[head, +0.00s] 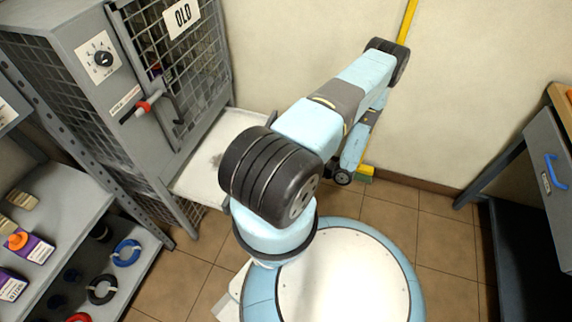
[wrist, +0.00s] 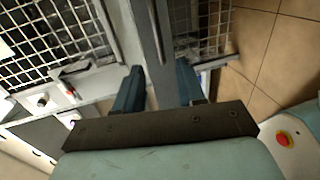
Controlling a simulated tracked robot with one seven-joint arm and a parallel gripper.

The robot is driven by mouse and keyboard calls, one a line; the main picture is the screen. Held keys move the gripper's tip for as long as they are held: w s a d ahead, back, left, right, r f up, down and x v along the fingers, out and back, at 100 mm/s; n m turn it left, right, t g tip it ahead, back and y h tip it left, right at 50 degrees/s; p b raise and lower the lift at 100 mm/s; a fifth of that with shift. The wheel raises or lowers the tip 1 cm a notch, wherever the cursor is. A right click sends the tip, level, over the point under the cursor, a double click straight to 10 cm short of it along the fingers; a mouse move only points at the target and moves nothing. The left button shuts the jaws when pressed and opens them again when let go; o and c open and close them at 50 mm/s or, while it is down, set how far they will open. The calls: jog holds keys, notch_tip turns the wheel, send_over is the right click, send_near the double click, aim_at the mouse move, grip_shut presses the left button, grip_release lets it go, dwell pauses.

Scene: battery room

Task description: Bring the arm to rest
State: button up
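My arm reaches back from my round base toward the pale wall in the head view, then folds downward at its far joint. My gripper is mostly hidden behind the arm links there. In the wrist view, my gripper (wrist: 159,72) has its two dark blue fingers apart, with nothing seen held between them. A grey upright edge of the cage cabinet shows behind the gap; I cannot tell how far off it is.
A grey mesh cabinet (head: 85,62) marked OLD stands at left with a white ledge (head: 200,190) close to my arm. Shelves (head: 75,215) with coils and boxes are at lower left. Tiled floor (head: 440,255) between is clear.

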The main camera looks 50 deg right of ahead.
jog(key=shift+s+d+r, duration=0.1)
jog(key=shift+s, duration=0.2)
dwell(0.4)
